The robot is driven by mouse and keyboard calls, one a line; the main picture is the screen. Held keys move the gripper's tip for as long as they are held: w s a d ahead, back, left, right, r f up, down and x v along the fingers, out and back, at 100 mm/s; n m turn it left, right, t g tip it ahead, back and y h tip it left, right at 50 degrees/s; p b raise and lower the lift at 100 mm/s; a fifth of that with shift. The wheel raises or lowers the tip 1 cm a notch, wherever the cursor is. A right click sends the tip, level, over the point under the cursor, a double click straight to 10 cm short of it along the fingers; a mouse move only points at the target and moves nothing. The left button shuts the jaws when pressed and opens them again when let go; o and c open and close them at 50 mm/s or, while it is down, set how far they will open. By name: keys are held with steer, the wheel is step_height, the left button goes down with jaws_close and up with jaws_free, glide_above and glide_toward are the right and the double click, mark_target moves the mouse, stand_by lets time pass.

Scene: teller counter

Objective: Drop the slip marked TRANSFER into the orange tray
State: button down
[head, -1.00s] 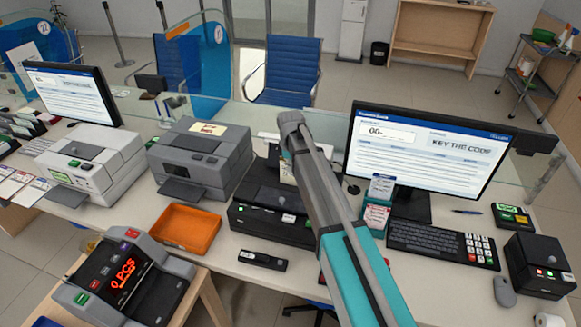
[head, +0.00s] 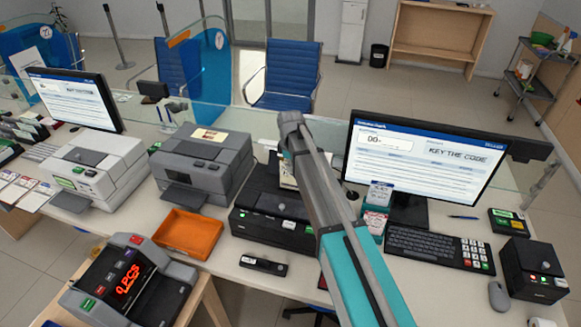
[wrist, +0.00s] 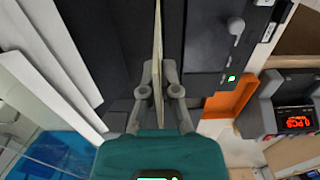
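In the wrist view my gripper (wrist: 158,78) is shut on a thin cream slip (wrist: 157,38), seen edge-on, so its marking cannot be read. A small cream patch beside my arm in the head view may be this slip; the arm hides the fingers there. The orange tray (head: 189,233) lies empty on the counter, left of the black printer (head: 272,212). Part of the tray also shows in the wrist view (wrist: 232,98), right of and apart from my gripper.
A grey machine (head: 202,165) stands behind the tray. A note counter (head: 127,285) with a red display stands in front-left of it. A small black device (head: 263,265) lies front-right. A large monitor (head: 425,155) and keyboard (head: 438,248) stand at right.

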steer(key=shift+r+p, duration=0.9)
steer(key=shift+r, duration=0.15)
steer(key=shift+r, duration=0.1)
